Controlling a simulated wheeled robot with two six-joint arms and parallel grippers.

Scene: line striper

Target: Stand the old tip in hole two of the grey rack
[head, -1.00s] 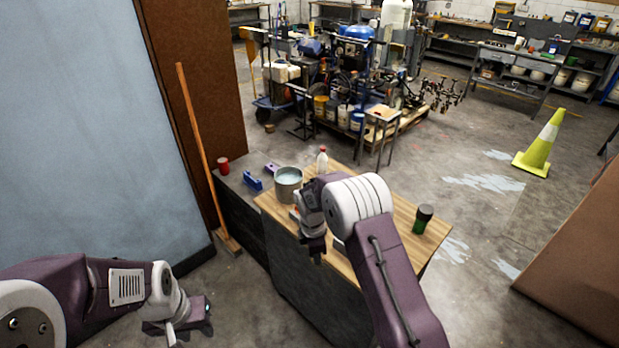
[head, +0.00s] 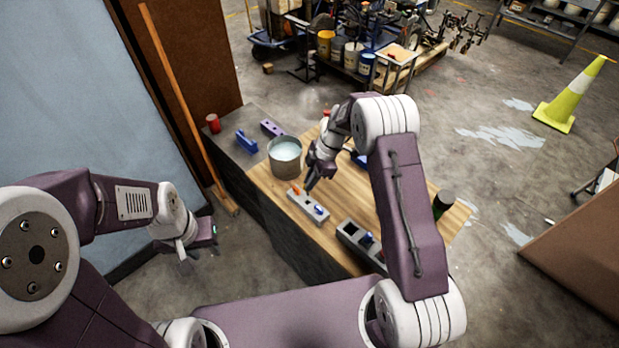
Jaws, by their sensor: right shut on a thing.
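A light grey rack (head: 303,204) lies on the wooden table top. An orange tip (head: 295,189) stands at its left end and a blue tip (head: 318,210) towards its right end, with a dark hole between them. My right gripper (head: 309,186) points down just above and behind this rack. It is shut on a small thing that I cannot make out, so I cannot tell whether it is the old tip. A second grey block (head: 350,232) with a blue piece in it is partly hidden by my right arm. My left gripper (head: 208,238) hangs left of the table, away from the rack; its jaws are unclear.
A metal pot (head: 285,158) of pale liquid stands behind the rack. A blue tool (head: 246,142), a purple block (head: 271,128) and a red can (head: 213,123) are on the dark bench. A green, dark-topped bottle (head: 442,204) stands at the right. A broom handle (head: 168,90) leans at left.

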